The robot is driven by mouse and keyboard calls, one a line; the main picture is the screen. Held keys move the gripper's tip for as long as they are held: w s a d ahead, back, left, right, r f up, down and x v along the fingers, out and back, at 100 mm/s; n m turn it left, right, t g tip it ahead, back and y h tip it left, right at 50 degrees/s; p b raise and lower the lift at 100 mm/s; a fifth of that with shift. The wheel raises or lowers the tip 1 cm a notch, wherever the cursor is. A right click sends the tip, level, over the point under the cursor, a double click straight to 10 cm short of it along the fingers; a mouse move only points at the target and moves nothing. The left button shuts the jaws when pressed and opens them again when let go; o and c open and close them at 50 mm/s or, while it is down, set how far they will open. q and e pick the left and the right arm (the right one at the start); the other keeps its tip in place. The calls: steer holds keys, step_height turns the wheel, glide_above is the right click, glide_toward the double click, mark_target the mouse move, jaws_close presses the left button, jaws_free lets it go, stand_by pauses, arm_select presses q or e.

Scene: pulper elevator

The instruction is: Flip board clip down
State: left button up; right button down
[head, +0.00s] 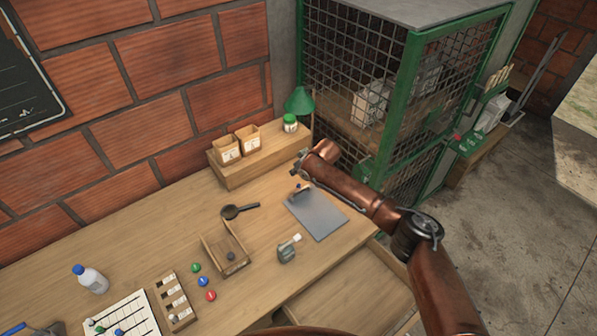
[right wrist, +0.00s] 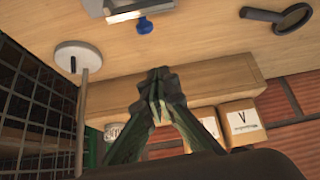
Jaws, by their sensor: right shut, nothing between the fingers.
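The board (head: 318,213) is a grey clipboard lying flat on the desk. Its metal clip (head: 302,193) is at the far edge, with a small blue knob. In the right wrist view the clip (right wrist: 128,10) shows at the top edge, with the blue knob (right wrist: 145,26) beside it. I cannot tell for sure how far the clip is raised. My right gripper (head: 300,170) is beyond the clip's end of the board, apart from it. In the right wrist view its dark green fingers (right wrist: 158,80) are shut and empty. My left gripper is not seen.
A wooden riser (head: 245,165) with two labelled boxes and a green lamp (head: 299,101) stand behind. A magnifier (head: 240,211), a wooden tray (head: 217,262) and a small grey device (head: 288,250) lie left of the board. A green mesh cage (head: 400,100) stands at right.

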steer(key=b+x, duration=0.1)
steer(key=x, duration=0.3)
steer(key=shift+a+f, duration=0.1)
steer(key=shift+a, duration=0.05)
steer(key=shift+f, duration=0.1)
steer(key=shift+s+d, duration=0.2)
steer(key=shift+d, duration=0.2)
steer(key=shift+s+d+f+p, duration=0.1)
steer(key=shift+s+d+p, duration=0.4)
steer(key=shift+s+p, duration=0.1)
steer(key=shift+s+d+f, duration=0.15)
steer(key=shift+s+d, duration=0.05)
steer(key=shift+s, duration=0.1)
steer(key=shift+s+d+f, duration=0.2)
steer(key=shift+s+f, duration=0.05)
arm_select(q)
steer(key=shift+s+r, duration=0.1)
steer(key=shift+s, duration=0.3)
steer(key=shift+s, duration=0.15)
arm_select(e)
steer(key=shift+s, duration=0.1)
